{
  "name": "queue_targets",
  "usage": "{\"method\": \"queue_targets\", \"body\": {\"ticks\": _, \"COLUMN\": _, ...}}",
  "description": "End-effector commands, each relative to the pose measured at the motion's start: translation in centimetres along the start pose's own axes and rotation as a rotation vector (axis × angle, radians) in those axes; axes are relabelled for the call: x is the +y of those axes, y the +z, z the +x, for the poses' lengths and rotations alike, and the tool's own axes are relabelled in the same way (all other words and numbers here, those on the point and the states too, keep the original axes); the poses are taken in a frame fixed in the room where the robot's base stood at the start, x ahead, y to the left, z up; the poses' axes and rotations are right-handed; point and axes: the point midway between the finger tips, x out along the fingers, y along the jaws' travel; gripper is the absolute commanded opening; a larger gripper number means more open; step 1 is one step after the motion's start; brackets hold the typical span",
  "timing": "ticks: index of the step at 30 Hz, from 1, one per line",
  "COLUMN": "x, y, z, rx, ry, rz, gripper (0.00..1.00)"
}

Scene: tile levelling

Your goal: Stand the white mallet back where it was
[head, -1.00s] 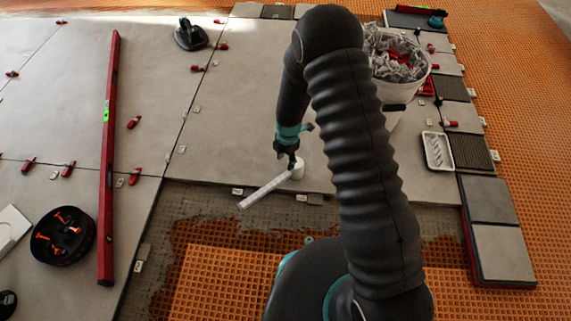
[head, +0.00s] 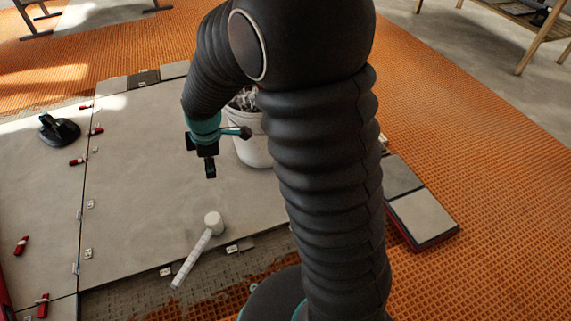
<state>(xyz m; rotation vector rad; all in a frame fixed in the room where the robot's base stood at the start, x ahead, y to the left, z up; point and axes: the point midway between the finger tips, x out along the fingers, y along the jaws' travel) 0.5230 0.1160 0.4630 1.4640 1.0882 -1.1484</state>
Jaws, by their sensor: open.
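The white mallet (head: 193,256) rests at the front edge of the grey tiled area. Its round white head (head: 213,222) is on the tile, and its pale handle slants down to the lower left, out over the bare strip. My gripper (head: 210,174) is above and behind the mallet head, clear of it, pointing down over the grey tile. It is open and nothing shows between its fingers, though they are small and dark here.
A white bucket (head: 254,150) of crumpled grey material stands behind my arm. A black suction lifter (head: 59,130) sits at the left. Red wedges (head: 77,161) and pale clips line the tile joints. A tile stack (head: 424,216) is at the right.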

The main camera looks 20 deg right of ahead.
Motion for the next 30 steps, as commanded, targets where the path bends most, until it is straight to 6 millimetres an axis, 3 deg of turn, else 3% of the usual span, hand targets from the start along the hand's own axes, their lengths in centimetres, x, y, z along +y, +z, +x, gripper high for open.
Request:
{"method": "queue_targets", "body": {"ticks": 1, "x": -0.4, "y": 0.8, "z": -2.2, "rx": 0.006, "ry": 0.023, "rz": 0.071, "gripper": 0.48}}
{"method": "queue_targets", "body": {"ticks": 6, "x": -2.4, "y": 3.2, "z": -8.1, "rx": 0.023, "ry": 0.081, "rz": 0.318, "gripper": 0.48}}
{"method": "queue_targets", "body": {"ticks": 15, "x": -7.8, "y": 7.5, "z": -16.2, "rx": 0.077, "ry": 0.178, "rz": 0.755, "gripper": 0.48}}
{"method": "queue_targets", "body": {"ticks": 21, "x": -12.4, "y": 10.2, "z": -19.8, "rx": 0.130, "ry": 0.241, "rz": 1.046, "gripper": 0.48}}
{"method": "queue_targets", "body": {"ticks": 30, "x": -17.2, "y": 12.4, "z": -22.0, "rx": 0.198, "ry": 0.297, "rz": 1.345, "gripper": 0.48}}
